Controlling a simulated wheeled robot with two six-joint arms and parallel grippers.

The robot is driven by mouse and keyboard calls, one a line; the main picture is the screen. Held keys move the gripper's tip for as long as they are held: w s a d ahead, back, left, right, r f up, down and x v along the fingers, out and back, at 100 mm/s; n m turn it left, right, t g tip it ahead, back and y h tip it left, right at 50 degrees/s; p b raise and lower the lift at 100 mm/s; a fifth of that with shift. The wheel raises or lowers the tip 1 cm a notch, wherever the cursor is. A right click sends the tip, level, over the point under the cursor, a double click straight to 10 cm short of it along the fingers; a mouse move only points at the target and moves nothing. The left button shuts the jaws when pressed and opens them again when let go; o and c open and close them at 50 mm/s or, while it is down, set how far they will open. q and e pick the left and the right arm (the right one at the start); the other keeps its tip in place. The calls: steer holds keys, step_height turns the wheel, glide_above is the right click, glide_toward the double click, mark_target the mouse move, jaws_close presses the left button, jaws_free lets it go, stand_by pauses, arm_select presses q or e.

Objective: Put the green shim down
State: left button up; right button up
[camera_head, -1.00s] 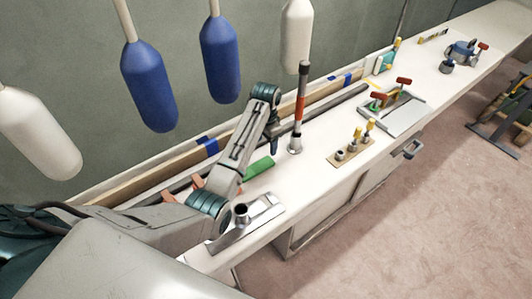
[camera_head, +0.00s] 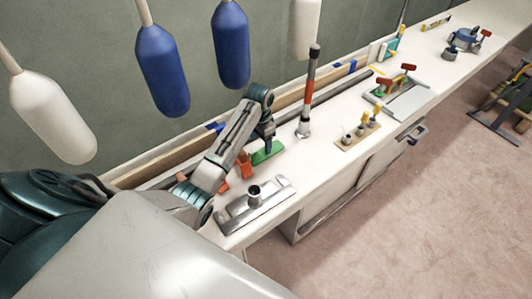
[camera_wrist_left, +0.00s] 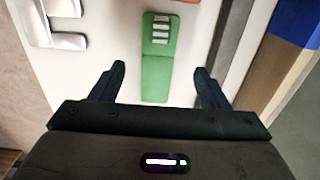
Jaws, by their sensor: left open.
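The green shim (camera_head: 267,152) lies on the white bench top (camera_head: 331,165), just beyond the jaws of my left gripper (camera_head: 266,141). In the left wrist view the green shim (camera_wrist_left: 157,62) lies flat, with pale marks near its far end. The two dark fingers of my left gripper (camera_wrist_left: 160,86) are spread apart on either side of its near end, with clear space between each finger and the shim. The arm link hides part of the bench in the head view. My right gripper is not in view.
A metal plate with a short tube (camera_head: 255,203) lies in front of the arm. Orange pieces (camera_head: 245,165) sit beside the shim. An orange-and-black post (camera_head: 308,92) stands behind it. A wooden block with yellow-handled tools (camera_head: 358,134) is to the right. Blue and white fenders (camera_head: 162,70) hang above.

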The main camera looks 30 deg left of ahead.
mark_target(259, 156)
arm_select(q)
steer(key=shift+s+a+f, duration=0.15)
steer(key=shift+s+f, duration=0.05)
steer(key=shift+f, duration=0.3)
steer(key=f, duration=0.1)
steer(key=f+p, duration=0.1)
steer(key=f, duration=0.2)
steer(key=shift+s+f+p, duration=0.3)
steer(key=shift+s+f, duration=0.05)
steer(key=shift+s, duration=0.05)
steer(key=shift+c, duration=1.3)
steer(key=c, duration=0.9)
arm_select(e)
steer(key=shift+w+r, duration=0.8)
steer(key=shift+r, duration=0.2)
